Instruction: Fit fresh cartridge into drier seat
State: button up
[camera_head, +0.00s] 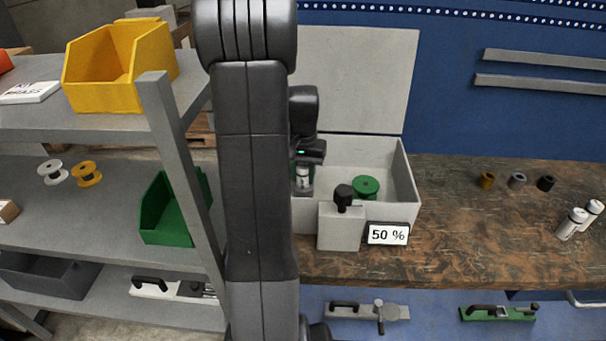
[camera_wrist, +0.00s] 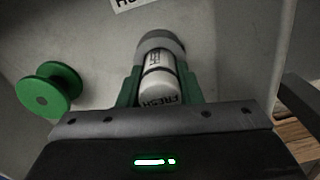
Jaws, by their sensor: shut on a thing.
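The drier is a light grey open box (camera_head: 405,190) on the workbench, with its lid (camera_head: 355,80) raised behind it. My gripper (camera_head: 303,172) reaches down inside the box's left part. In the wrist view its green fingers (camera_wrist: 158,92) are shut on a white cartridge marked FRESH (camera_wrist: 158,82). The cartridge also shows below the gripper in the head view (camera_head: 303,180). A grey ring (camera_wrist: 160,42), perhaps the seat, surrounds the cartridge's far end. How deep the cartridge sits in it I cannot tell.
A green spool (camera_head: 366,186) lies in the box, right of my gripper. A black-knobbed grey block (camera_head: 341,228) and a 50 % display (camera_head: 388,234) stand at its front. Two white cylinders (camera_head: 572,222) and several small rings (camera_head: 517,181) are on the bench right. Shelves stand left.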

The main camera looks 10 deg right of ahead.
aim_at(303, 165)
jog(key=shift+f, duration=0.15)
jog(key=shift+f, duration=0.15)
jog(key=o, duration=1)
notch_tip(303, 165, up, 12)
jog(key=shift+r, duration=0.2)
jog(key=shift+f, duration=0.1)
jog(key=shift+f, duration=4.05)
jog(key=shift+f, duration=0.15)
